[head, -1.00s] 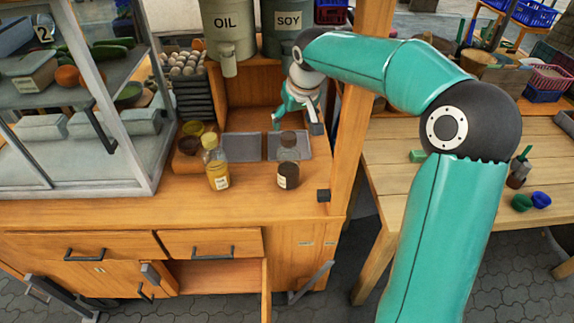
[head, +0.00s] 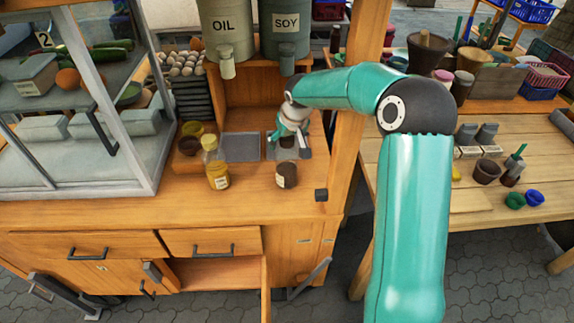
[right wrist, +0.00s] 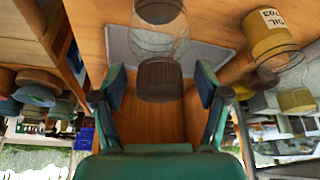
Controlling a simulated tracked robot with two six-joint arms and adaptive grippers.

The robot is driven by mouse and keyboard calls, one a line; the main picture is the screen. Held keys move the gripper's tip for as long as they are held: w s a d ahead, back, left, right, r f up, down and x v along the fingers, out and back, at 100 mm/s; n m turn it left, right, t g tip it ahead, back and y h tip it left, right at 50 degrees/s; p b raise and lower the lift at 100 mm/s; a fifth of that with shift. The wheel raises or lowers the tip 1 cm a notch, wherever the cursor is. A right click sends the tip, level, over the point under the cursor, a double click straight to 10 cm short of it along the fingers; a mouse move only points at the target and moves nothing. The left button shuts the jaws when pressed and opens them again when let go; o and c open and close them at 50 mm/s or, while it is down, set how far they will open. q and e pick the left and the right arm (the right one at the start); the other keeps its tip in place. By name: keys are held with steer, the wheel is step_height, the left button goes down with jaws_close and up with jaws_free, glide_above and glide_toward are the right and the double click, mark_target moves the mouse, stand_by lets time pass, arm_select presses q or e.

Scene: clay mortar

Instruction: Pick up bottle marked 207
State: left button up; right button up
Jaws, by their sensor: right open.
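A dark bottle (head: 287,177) with a pale label stands upright on the wooden counter; its label number is not readable. My open right gripper (head: 289,144) is at its top, hiding the cap in the head view. In the right wrist view, the bottle's dark cap (right wrist: 160,80) lies between the two spread fingers, with a visible gap on each side. A yellow bottle (head: 217,172) stands to its left; in the right wrist view its label reads OIL and seems to read 703. No label reading 207 is legible. My left gripper is not in view.
A grey tray (head: 241,147) lies behind the bottles. OIL (head: 226,28) and SOY (head: 286,28) dispensers hang above. A wooden post (head: 357,110) stands right of the gripper, and a glass case (head: 95,150) is at the left.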

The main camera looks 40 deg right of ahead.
jaws_close()
steer(key=shift+r, duration=0.1)
stand_by(0.4)
